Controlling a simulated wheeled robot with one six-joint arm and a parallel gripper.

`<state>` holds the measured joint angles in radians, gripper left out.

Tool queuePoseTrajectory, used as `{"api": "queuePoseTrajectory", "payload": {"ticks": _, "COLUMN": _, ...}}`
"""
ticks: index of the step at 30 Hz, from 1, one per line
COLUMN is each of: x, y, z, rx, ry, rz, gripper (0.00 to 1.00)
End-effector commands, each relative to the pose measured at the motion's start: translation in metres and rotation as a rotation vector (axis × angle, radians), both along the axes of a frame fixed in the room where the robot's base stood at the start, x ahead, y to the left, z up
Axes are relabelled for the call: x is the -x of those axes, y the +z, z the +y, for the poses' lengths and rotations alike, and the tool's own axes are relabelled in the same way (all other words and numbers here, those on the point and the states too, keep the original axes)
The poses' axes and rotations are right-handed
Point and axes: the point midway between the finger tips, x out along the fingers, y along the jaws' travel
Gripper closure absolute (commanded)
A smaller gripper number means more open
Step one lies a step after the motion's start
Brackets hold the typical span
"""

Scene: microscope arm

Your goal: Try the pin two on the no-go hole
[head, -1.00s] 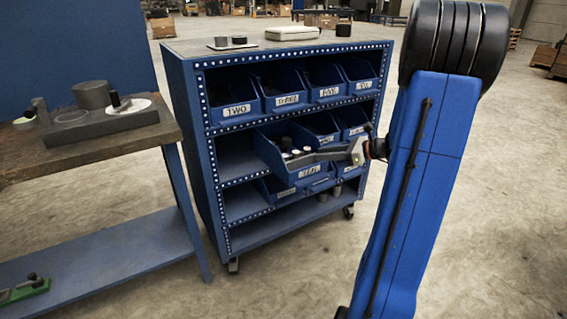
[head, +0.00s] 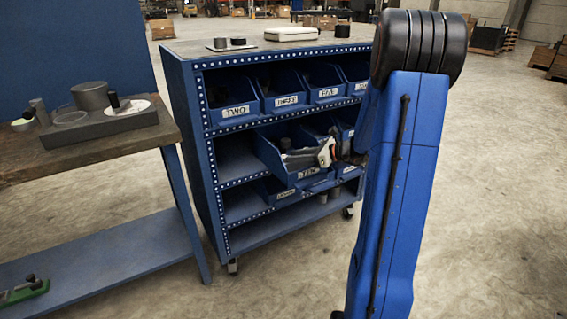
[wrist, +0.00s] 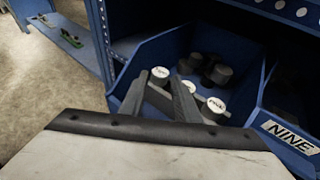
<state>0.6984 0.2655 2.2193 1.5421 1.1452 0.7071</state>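My gripper (wrist: 160,82) shows two dark fingers apart, over or inside the pulled-out blue bin labelled TEN (head: 308,172). In the wrist view, dark pins with white labelled tops stand in that bin. One pin (wrist: 160,73) shows between the fingertips, seemingly beyond them; another (wrist: 213,106) stands to the right. A further white top is partly hidden by the right finger. I cannot read the labels well enough to pick out pin two. A dark grey block (head: 100,127) with round parts and a white disc (head: 130,107) sits on the bench; I cannot make out a no-go hole.
A bin labelled TWO (head: 237,110) stands on the upper shelf of the blue cart (head: 190,150), beside other labelled bins. A NINE bin (wrist: 290,135) adjoins at right in the wrist view. The workbench (head: 30,160) stands left. Open floor lies right.

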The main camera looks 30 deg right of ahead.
Motion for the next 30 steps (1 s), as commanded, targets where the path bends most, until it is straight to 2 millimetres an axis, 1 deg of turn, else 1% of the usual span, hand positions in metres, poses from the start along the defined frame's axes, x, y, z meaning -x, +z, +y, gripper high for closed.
{"api": "queuePoseTrajectory", "payload": {"ticks": 3, "x": -0.014, "y": -0.006, "z": 0.010, "rx": -0.001, "ry": 0.002, "rz": 0.002, "gripper": 0.71}}
{"api": "queuePoseTrajectory", "payload": {"ticks": 6, "x": -0.021, "y": -0.008, "z": 0.015, "rx": -0.001, "ry": 0.001, "rz": 0.001, "gripper": 0.71}}
{"api": "queuePoseTrajectory", "payload": {"ticks": 13, "x": -0.023, "y": -0.009, "z": 0.015, "rx": 0.000, "ry": 0.000, "rz": 0.000, "gripper": 0.71}}
{"api": "queuePoseTrajectory", "payload": {"ticks": 14, "x": -0.023, "y": -0.009, "z": 0.015, "rx": 0.000, "ry": 0.000, "rz": 0.000, "gripper": 0.76}}
{"api": "queuePoseTrajectory", "payload": {"ticks": 15, "x": -0.023, "y": -0.009, "z": 0.015, "rx": 0.000, "ry": 0.000, "rz": 0.000, "gripper": 0.85}}
{"api": "queuePoseTrajectory", "payload": {"ticks": 17, "x": -0.022, "y": -0.009, "z": 0.015, "rx": 0.000, "ry": 0.000, "rz": 0.000, "gripper": 0.99}}
{"api": "queuePoseTrajectory", "payload": {"ticks": 26, "x": -0.022, "y": -0.007, "z": 0.015, "rx": 0.000, "ry": -0.001, "rz": -0.002, "gripper": 1.00}}
{"api": "queuePoseTrajectory", "payload": {"ticks": 29, "x": -0.023, "y": 0.001, "z": 0.015, "rx": 0.002, "ry": 0.000, "rz": -0.003, "gripper": 1.00}}
{"api": "queuePoseTrajectory", "payload": {"ticks": 30, "x": -0.022, "y": 0.006, "z": 0.015, "rx": 0.003, "ry": 0.000, "rz": -0.003, "gripper": 1.00}}
